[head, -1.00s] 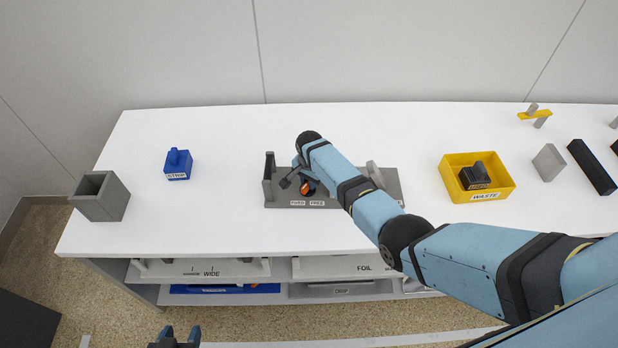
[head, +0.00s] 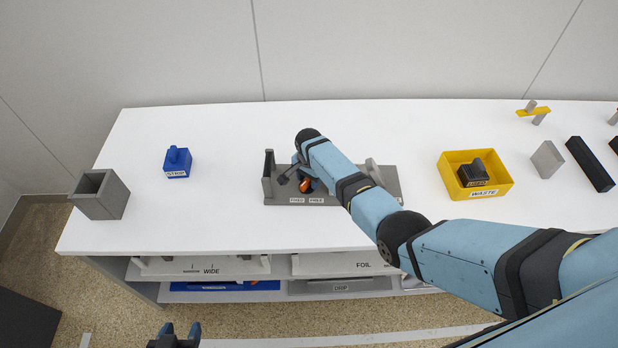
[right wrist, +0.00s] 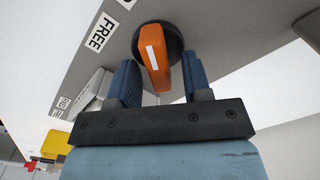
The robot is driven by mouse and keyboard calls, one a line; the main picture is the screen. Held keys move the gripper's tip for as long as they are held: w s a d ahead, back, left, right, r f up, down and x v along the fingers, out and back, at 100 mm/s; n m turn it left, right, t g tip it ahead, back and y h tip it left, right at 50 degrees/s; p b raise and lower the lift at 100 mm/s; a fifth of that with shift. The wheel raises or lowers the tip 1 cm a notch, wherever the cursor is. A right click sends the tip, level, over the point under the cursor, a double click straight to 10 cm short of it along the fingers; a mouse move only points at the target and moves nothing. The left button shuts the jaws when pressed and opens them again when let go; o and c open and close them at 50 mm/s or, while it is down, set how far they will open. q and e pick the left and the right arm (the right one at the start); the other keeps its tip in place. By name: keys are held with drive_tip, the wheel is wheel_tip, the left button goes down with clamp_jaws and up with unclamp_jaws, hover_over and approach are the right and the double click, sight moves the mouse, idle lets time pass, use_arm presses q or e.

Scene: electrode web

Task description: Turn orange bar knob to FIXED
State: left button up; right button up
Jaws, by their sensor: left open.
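The orange bar knob (right wrist: 155,62) sits on a dark round base on a grey fixture (head: 345,200). In the head view the knob (head: 306,186) shows as a small orange patch, partly hidden by my right arm. In the right wrist view the bar, with a white stripe, points toward my right gripper (right wrist: 159,64). That gripper is open, one finger on each side of the bar, with gaps visible. FIXED (head: 297,200) and FREE (head: 316,200) labels lie along the fixture's front. My left gripper (head: 180,331) is open and empty at the bottom edge, off the table.
A blue block (head: 177,164) and a grey open box (head: 101,196) stand at the left of the white table. A yellow WASTE bin (head: 448,180) holding a dark block is at the right. The table in front of the fixture is clear.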

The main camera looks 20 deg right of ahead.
wheel_tip(320, 180, up, 14)
idle(0.6)
drive_tip(key=shift+f, duration=0.15)
drive_tip(key=s+f+n+t, duration=0.1)
drive_tip(key=s+f, duration=0.1)
drive_tip(key=f, duration=0.1)
drive_tip(key=s+d+f+n, duration=0.1)
drive_tip(key=s+f, duration=0.1)
drive_tip(key=s+f+n+t, duration=0.1)
drive_tip(key=s+f, duration=0.2)
drive_tip(key=shift+d+f+t, duration=0.3)
drive_tip(key=s+f+n+t, duration=0.1)
drive_tip(key=s, duration=0.2)
drive_tip(key=s+f+n+t, duration=0.1)
drive_tip(key=s, duration=0.2)
drive_tip(key=s+f+n+t, duration=0.1)
drive_tip(key=s+f+n, duration=0.1)
drive_tip(key=s, duration=0.2)
drive_tip(key=shift+d+y, duration=0.3)
drive_tip(key=shift+y, duration=0.1)
drive_tip(key=s+a+r+n+t+y, duration=0.1)
drive_tip(key=s+r+n+t, duration=0.1)
drive_tip(key=s, duration=0.7)
drive_tip(key=s+a+r+n+t+y, duration=0.1)
drive_tip(key=s+r+n+t, duration=0.2)
drive_tip(key=s, duration=0.6)
drive_tip(key=shift+s+a+r+n, duration=0.25)
drive_tip(key=shift+r+n, duration=0.2)
drive_tip(key=shift+n, duration=0.55)
